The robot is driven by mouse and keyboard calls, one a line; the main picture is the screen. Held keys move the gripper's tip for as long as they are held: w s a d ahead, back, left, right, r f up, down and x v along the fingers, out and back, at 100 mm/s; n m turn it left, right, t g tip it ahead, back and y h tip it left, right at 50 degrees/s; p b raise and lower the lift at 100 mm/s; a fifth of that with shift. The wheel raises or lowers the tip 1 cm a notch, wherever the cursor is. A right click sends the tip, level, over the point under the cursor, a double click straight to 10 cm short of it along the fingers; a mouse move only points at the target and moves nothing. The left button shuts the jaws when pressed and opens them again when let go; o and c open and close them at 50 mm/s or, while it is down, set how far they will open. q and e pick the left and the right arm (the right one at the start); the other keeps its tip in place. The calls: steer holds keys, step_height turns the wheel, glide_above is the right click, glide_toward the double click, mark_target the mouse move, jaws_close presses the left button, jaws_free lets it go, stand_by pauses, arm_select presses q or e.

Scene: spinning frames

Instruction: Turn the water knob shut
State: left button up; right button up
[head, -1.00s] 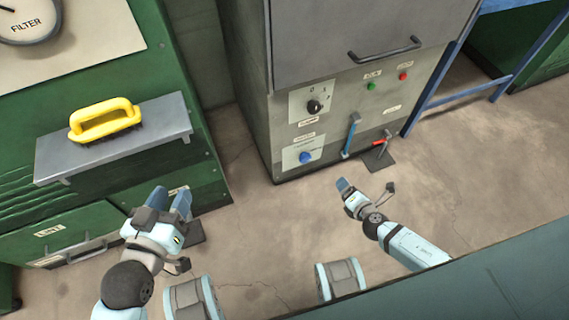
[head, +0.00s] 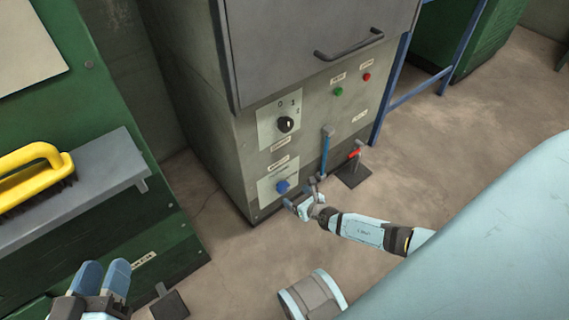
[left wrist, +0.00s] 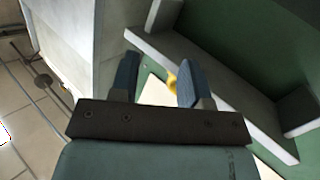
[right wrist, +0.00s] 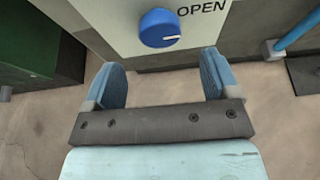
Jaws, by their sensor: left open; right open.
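The water knob is a round blue knob (head: 282,187) on a pale plate low on the front of the grey cabinet (head: 345,110). In the right wrist view the knob (right wrist: 159,28) has a white pointer mark aimed right, toward the word OPEN. My right gripper (head: 300,203) is open and empty, close in front of the knob and a little below it. In the right wrist view its fingers (right wrist: 165,80) are spread below the knob, not touching it. My left gripper (head: 103,278) is open and empty at the lower left, and shows in the left wrist view (left wrist: 158,80).
A black dial (head: 286,124) sits above the knob. A blue pipe (head: 325,153) and a red-handled valve (head: 354,154) stand to its right. A yellow brush (head: 32,178) lies on a grey shelf (head: 100,170) at left. Open floor lies in front of the cabinet.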

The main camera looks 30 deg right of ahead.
mark_target(285, 189)
steer(key=b+x, duration=0.2)
steer(key=x, duration=0.4)
steer(key=shift+f, duration=0.2)
steer(key=shift+w+b, duration=0.45)
steer(key=shift+w, duration=0.15)
arm_select(q)
steer(key=shift+w+a+r+m+t, duration=0.1)
steer(key=shift+w+a+m+t, duration=0.25)
steer(key=shift+w+m, duration=0.2)
steer(key=shift+w+a+r+m+t, duration=0.1)
steer(key=shift+w+a+m+t, duration=0.15)
steer(key=shift+w+m+t, duration=0.25)
steer(key=shift+s, duration=0.1)
arm_select(e)
steer(key=c, duration=0.9)
